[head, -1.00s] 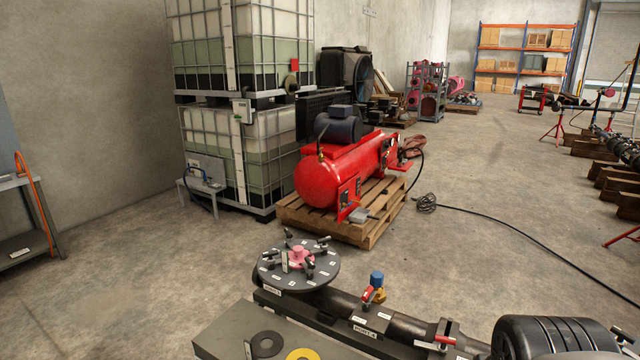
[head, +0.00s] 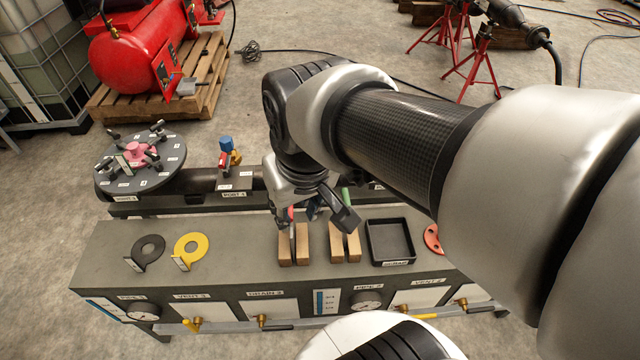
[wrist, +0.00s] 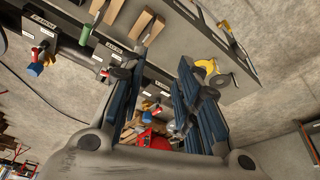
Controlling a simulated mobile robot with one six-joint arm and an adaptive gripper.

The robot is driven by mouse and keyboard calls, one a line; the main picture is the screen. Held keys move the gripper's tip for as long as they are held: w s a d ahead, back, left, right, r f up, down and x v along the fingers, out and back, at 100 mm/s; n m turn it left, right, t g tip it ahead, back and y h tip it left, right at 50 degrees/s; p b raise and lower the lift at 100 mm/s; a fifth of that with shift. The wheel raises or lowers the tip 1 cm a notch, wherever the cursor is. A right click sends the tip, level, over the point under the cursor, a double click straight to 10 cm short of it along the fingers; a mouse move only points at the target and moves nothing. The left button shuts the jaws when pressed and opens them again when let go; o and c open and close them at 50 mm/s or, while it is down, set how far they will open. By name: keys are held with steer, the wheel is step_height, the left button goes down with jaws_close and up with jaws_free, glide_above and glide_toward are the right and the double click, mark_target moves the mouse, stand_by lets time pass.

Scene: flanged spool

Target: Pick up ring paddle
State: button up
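I cannot tell which is the ring paddle. In the wrist view the yellow ring (wrist: 206,66) and black ring (wrist: 222,83) show beyond the right finger. My gripper (head: 315,212) is above the bench near the wooden blocks, right of both rings and apart from them. In the wrist view my gripper (wrist: 160,75) has its blue-padded fingers spread, with nothing held.
Wooden blocks (head: 302,244) stand in pairs mid-bench, with a black tray (head: 390,241) and an orange-red disc (head: 432,238) to their right. Behind runs a dark pipe with a round flange (head: 118,172) and a blue-topped valve (head: 226,145). Bench around the rings is clear.

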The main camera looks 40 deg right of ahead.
steer(key=w+d+f+m+g+p, duration=0.2)
steer(key=w+d+p, duration=0.1)
steer(key=w+d, duration=0.5)
steer(key=m+g+p, duration=0.1)
steer(key=m+p, duration=0.2)
steer(key=p, duration=0.1)
glide_above(348, 198)
step_height(348, 198, down, 10)
steer(key=shift+y, duration=0.3)
step_height(348, 198, down, 12)
steer(key=b, duration=0.3)
steer(key=shift+r+b, duration=0.15)
steer(key=shift+b, duration=0.25)
steer(key=shift+w+f+b, duration=0.15)
steer(key=shift+f+b, duration=0.45)
steer(key=shift+f, duration=0.9)
steer(key=shift+w+f+b, duration=0.15)
steer(key=shift+f+b, duration=0.45)
steer(key=shift+f, duration=0.85)
steer(key=shift+r, duration=0.1)
jaws_close()
